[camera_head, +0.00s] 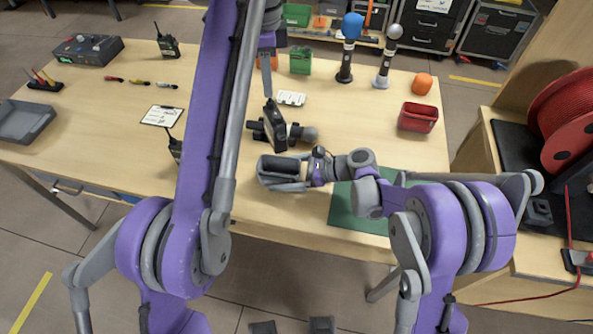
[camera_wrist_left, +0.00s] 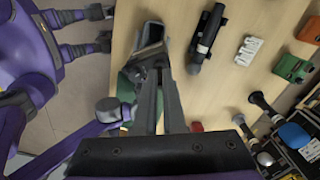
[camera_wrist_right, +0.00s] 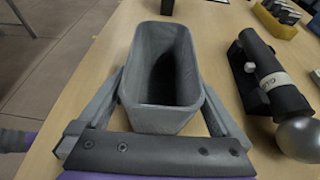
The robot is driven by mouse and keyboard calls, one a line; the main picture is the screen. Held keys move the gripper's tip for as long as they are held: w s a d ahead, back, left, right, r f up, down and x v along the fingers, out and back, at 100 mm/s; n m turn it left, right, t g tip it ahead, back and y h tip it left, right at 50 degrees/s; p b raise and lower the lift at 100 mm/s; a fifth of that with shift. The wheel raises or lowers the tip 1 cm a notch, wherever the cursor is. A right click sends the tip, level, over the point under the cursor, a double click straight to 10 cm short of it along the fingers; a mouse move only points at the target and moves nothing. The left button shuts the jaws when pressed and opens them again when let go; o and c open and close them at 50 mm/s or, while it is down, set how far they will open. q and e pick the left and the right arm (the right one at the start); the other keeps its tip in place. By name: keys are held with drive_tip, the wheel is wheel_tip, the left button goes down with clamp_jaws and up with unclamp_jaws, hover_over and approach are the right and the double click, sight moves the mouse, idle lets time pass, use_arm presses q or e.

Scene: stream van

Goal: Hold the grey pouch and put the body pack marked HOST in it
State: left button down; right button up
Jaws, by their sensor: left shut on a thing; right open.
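The grey pouch (camera_wrist_right: 162,70) stands upright on the table between the fingers of my open right gripper (camera_wrist_right: 160,105). Its mouth faces up and its visible inside looks empty. In the head view the pouch (camera_head: 280,168) and right gripper (camera_head: 287,178) are near the table's front edge. My left gripper (camera_head: 273,112) is higher, just behind the pouch in the picture, and shut on a dark slab that looks like a body pack (camera_head: 274,127). No HOST mark can be read on it. In the left wrist view the fingers (camera_wrist_left: 158,90) hide most of it.
A dark microphone (camera_wrist_right: 275,80) with a round grey head lies close to the pouch's right. A green mat (camera_head: 350,207) lies under my right arm. A clipboard (camera_head: 161,115) lies left.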

drive_tip(key=shift+w+a+f, duration=0.1)
drive_tip(key=shift+a+f, duration=0.1)
drive_tip(key=shift+a, duration=0.2)
drive_tip(key=c, duration=1.3)
use_arm(q)
drive_tip(key=n, duration=0.1)
drive_tip(key=f+n, duration=0.1)
drive_tip(key=shift+a+n, duration=0.15)
drive_tip(key=shift+n, duration=0.15)
wheel_tip(320, 180, down, 15)
drive_tip(key=s+a+n, duration=0.1)
drive_tip(key=n, duration=0.8)
drive_tip(key=shift+s+a, duration=0.3)
drive_tip(key=shift+s, duration=0.05)
